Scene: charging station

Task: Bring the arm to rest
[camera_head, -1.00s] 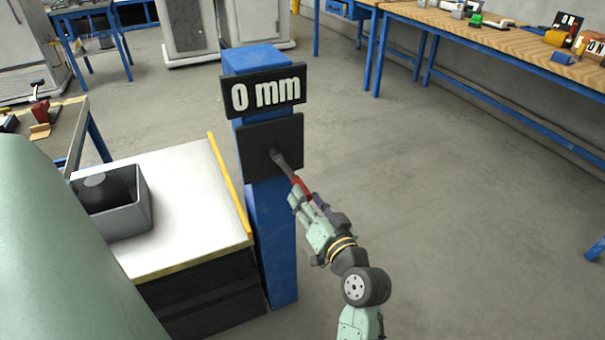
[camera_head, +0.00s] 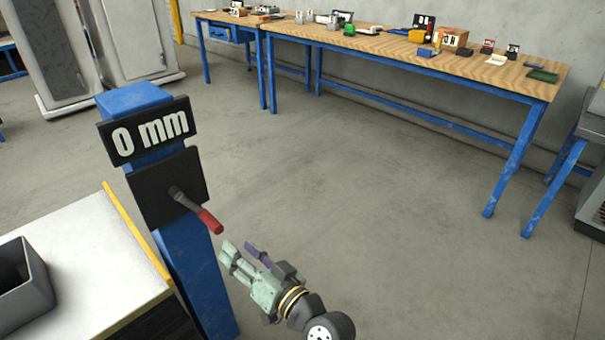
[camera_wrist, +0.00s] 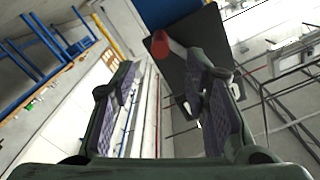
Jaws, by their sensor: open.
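My gripper (camera_head: 246,254) is open and empty. In the head view it is a little below and to the right of a red-handled lever (camera_head: 208,220), with a visible gap between them. The lever sticks out from a black plate (camera_head: 150,199) on a blue post (camera_head: 190,262). A sign reading "0 mm" (camera_head: 150,132) is mounted above the plate. In the wrist view the red handle (camera_wrist: 160,42) shows beyond the fingers, near the top, with the black plate (camera_wrist: 178,75) behind it. My fingers (camera_wrist: 165,105) stand wide apart with nothing between them.
A white-topped cabinet (camera_head: 95,265) with a grey bin (camera_head: 42,292) stands left of the post. A long wooden workbench (camera_head: 520,84) with several small items runs along the back wall. The floor (camera_head: 370,170) between post and bench is clear.

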